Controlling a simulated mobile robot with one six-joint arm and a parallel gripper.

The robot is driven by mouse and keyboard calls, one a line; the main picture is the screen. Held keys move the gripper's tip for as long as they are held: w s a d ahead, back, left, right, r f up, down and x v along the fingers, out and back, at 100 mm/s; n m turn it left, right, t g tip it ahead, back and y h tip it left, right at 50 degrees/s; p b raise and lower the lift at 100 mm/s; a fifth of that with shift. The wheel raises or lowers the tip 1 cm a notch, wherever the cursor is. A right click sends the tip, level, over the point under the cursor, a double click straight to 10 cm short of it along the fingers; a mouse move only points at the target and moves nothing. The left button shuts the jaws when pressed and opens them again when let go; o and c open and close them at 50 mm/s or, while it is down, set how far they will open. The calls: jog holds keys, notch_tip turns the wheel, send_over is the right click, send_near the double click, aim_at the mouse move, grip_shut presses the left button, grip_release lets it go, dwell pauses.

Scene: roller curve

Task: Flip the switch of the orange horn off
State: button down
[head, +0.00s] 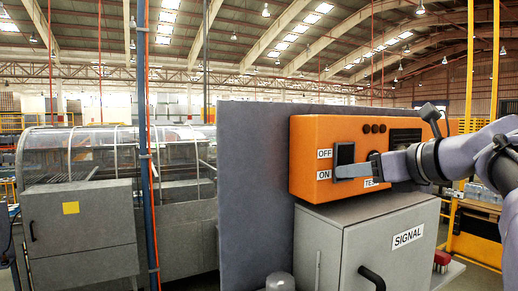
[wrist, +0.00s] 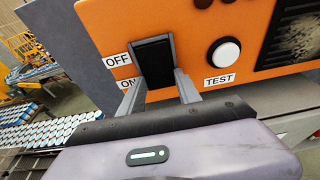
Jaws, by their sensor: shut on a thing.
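The orange horn (head: 308,180) is a box on top of a grey cabinet, and it fills the upper part of the wrist view (wrist: 110,25). Its black switch (head: 345,153) has OFF beside its upper part and ON beside its lower part. In the wrist view the switch (wrist: 153,58) stands between my two grey fingers. My gripper (head: 340,172) reaches in from the right and is shut on the lower part of the switch, at the ON label. The fingers hide that lower end, so which way the switch is tipped is unclear.
A white TEST button (wrist: 224,51) sits just right of the switch, with a dark grille (wrist: 298,32) beyond it. The grey SIGNAL cabinet (head: 330,232) stands below. A grey panel (head: 250,190) rises behind the horn on the left.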

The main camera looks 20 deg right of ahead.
jog(key=shift+r, duration=0.1)
jog(key=c, duration=0.8)
grip_release()
jog(key=shift+c, duration=0.2)
jog(key=shift+s, duration=0.1)
jog(key=b+v, duration=0.3)
jog(key=v, duration=1.4)
jog(key=shift+a, duration=0.1)
